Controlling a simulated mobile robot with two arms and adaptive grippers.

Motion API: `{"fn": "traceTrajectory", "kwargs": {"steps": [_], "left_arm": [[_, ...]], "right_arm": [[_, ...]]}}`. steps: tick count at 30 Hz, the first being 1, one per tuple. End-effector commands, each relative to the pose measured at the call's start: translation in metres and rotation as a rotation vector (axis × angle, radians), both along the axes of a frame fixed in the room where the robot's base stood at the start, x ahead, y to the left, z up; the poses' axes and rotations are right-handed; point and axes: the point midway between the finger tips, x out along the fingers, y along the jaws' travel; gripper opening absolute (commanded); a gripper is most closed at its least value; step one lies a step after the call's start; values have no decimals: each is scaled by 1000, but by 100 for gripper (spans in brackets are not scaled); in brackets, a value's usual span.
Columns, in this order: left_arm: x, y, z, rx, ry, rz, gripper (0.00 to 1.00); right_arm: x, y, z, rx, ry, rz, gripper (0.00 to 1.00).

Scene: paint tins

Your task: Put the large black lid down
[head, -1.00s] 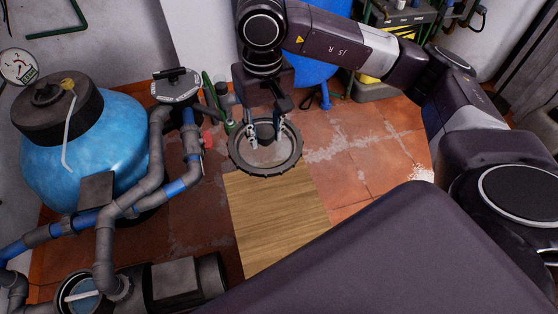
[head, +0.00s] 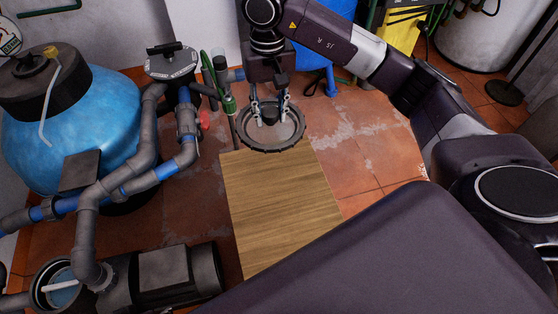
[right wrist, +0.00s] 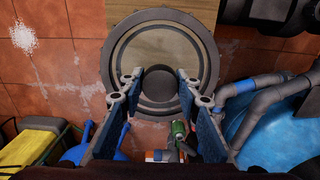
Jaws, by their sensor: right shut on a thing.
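In the right wrist view the lid (right wrist: 118,62) lies below the two fingers of the right gripper (right wrist: 158,86), one on each side of the knob. The lid looks level, at the far edge of the wooden board (head: 280,210). I cannot tell how high it is above the surface. My left gripper is not in view.
A blue tank (head: 85,125) with grey pipes (head: 130,185) and a pump (head: 165,275) stand at the left. The tiled floor (head: 370,150) to the right is clear.

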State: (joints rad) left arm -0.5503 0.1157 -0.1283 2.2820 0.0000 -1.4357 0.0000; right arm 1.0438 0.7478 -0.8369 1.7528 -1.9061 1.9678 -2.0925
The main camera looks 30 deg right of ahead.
Motion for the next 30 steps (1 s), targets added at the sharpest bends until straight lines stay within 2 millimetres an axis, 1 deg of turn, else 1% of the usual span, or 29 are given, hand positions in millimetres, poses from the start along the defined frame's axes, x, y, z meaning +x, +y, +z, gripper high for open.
{"fn": "traceTrajectory", "kwargs": {"steps": [5,6,10,11,12,15,18,26,30], "left_arm": [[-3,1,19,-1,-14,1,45],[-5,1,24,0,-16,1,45],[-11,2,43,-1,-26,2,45],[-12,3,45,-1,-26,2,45],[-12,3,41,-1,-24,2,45],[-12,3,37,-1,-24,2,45],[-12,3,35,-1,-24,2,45],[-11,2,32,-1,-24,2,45],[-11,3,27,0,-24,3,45]], "right_arm": [[-2,0,-39,1,7,0,2],[-2,0,-51,1,7,-1,2],[-2,0,-86,2,7,-1,2],[-2,0,-94,1,7,-1,2],[-2,0,-105,2,6,-2,2],[-1,1,-128,1,5,-1,2],[-1,0,-144,1,3,-1,2],[-1,0,-163,1,3,-1,2],[-1,0,-185,2,4,-1,2]]}}
